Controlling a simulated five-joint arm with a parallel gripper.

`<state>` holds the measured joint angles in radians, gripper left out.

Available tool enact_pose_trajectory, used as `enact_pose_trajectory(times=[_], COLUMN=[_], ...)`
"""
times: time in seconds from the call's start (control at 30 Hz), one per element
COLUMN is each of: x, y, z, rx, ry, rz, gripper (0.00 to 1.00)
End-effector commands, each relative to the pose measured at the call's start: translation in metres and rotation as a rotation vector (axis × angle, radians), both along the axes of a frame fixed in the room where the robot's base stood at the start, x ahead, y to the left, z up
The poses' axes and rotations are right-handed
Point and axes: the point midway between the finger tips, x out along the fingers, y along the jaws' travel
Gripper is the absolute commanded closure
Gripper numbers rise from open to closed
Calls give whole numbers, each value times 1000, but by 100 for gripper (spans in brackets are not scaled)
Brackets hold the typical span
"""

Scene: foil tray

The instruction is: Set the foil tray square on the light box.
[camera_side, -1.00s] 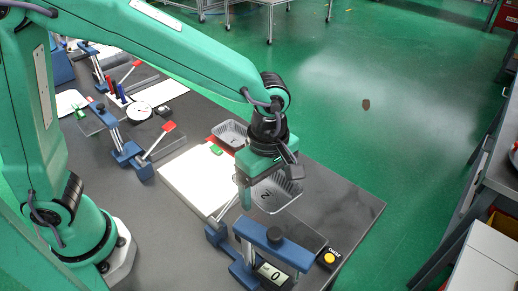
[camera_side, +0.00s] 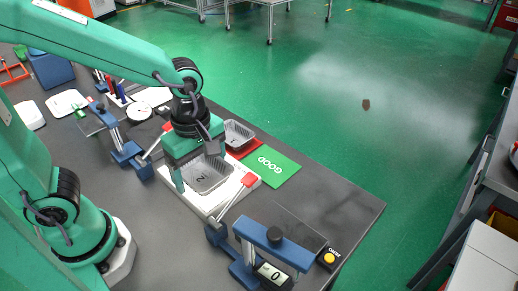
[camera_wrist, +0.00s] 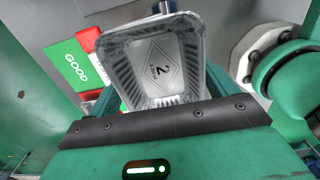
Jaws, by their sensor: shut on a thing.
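The foil tray (camera_side: 207,176), silver with a 2 on its floor, is over the white light box (camera_side: 245,180) in the side view.
A second foil tray (camera_side: 238,134) stands at the back by a red mat (camera_side: 250,150). A green GOOD mat (camera_side: 273,167) lies right of the light box. A red-handled clamp (camera_side: 248,180) stands close in front. A blue gauge (camera_side: 272,245) is at the front. The table's right end is mostly clear.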

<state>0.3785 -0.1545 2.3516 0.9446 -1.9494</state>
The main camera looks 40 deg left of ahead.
Motion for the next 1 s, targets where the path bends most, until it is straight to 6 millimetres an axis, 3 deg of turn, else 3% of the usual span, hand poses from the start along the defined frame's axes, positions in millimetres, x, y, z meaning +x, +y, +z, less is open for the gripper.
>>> enact_pose_trajectory(times=[0.27, 1.0], x=[8, 57], y=[14, 95], z=[-10, -67], rx=[1, 0], ry=[3, 2], rz=[5, 3], gripper=[40, 40])
